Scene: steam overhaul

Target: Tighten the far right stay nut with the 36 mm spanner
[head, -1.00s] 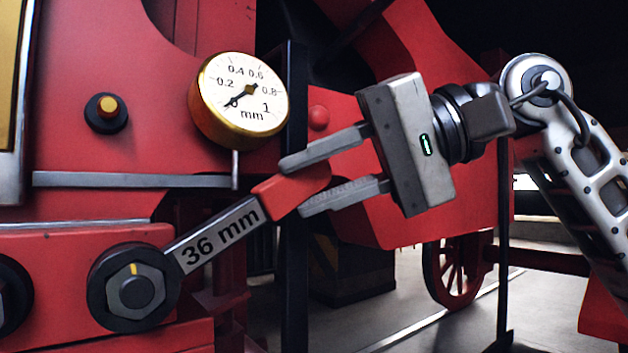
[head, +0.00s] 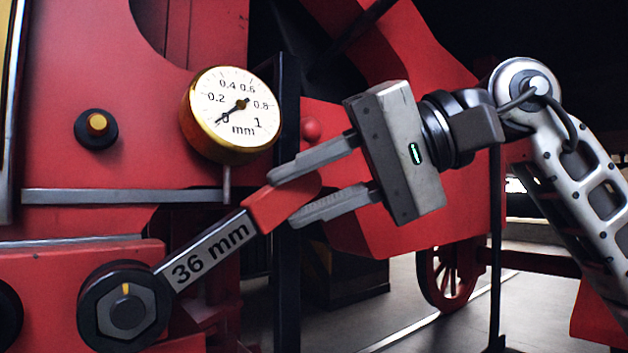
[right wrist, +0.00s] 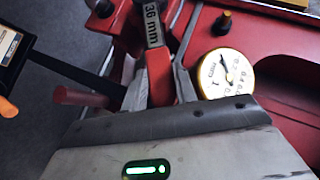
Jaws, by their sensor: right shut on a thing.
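The 36 mm spanner (head: 210,252) has a grey labelled shank and a red grip, and slopes down to the left. My right gripper (head: 283,198) is shut on the red grip, which also shows between the fingers in the right wrist view (right wrist: 159,80). The spanner's lower end meets the dark round part around a hex stay nut (head: 125,311). I cannot tell how the jaw sits on the nut. A yellow mark on the nut points up. My left gripper is not in view.
A brass dial gauge (head: 232,115) stands just above the spanner, its needle near 0; it also shows beside the fingers in the right wrist view (right wrist: 226,73). A dark post (head: 287,270) stands behind the gripper. A yellow-tipped black knob (head: 96,128) sits on the red plate.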

